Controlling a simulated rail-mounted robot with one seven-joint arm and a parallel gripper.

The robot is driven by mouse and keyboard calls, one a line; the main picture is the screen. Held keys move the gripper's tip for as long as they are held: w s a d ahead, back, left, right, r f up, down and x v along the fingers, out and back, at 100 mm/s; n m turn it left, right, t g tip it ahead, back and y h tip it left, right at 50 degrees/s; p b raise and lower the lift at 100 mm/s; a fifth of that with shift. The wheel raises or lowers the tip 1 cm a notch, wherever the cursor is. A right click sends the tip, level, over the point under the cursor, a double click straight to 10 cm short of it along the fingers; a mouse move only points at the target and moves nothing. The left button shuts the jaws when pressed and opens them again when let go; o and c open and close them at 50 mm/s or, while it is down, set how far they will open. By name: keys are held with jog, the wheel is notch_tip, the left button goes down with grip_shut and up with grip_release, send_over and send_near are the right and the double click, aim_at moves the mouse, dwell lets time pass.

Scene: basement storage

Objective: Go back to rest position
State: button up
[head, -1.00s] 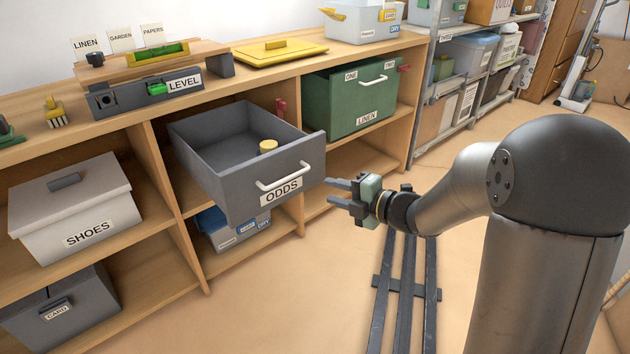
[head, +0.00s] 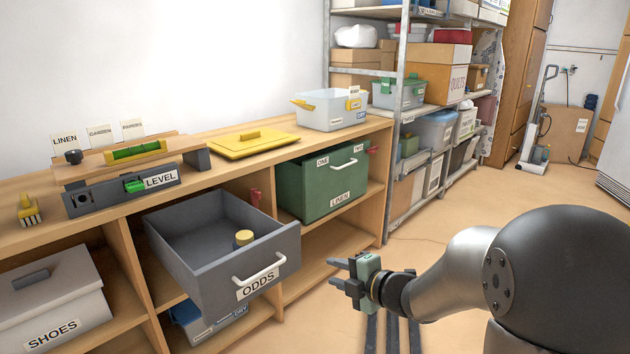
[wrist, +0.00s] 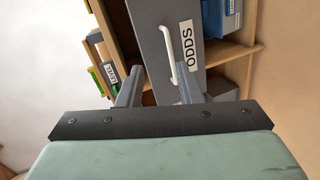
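My gripper (head: 336,273) is in free air in front of the shelf, to the right of the grey ODDS drawer (head: 207,270). Its two fingers are apart with nothing between them. In the wrist view my gripper (wrist: 166,90) points toward the front of the ODDS drawer (wrist: 215,60), whose white handle (wrist: 172,55) shows beyond the fingers. The drawer is pulled out from the shelf, and a small yellow-topped round item (head: 244,238) sits inside it. The gripper looks apart from the handle in the head view.
A green LINEN box (head: 300,190) sits in the bay to the right of the drawer. A SHOES box (head: 50,305) is at the left. The LEVEL stand (head: 110,195), a yellow lid (head: 242,146) and a clear bin (head: 328,113) stand on top. Open floor (head: 470,210) lies to the right.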

jog(key=s+d+r+m+g+h+p, duration=0.1)
jog(key=s+d+r+m+h+p, duration=0.35)
jog(key=r+m+p, duration=0.3)
jog(key=s+d+r+m+h+p, duration=0.3)
jog(key=d+r+m+h+p, duration=0.3)
jog(key=r+m+p, duration=0.15)
jog(key=s+a+r+m+g+p, duration=0.1)
jog(key=s+r+m+g+p, duration=0.3)
jog(key=s, duration=0.7)
jog(key=s+a+r+m+g+p, duration=0.1)
jog(key=s+r+m+g+p, duration=0.3)
jog(key=s, duration=0.7)
jog(key=m+g+p, duration=0.1)
jog(key=p, duration=0.1)
jog(key=shift+a+r+m+y+p, duration=0.2)
jog(key=shift+r+m+y+p, duration=0.1)
jog(key=shift+m+y, duration=0.1)
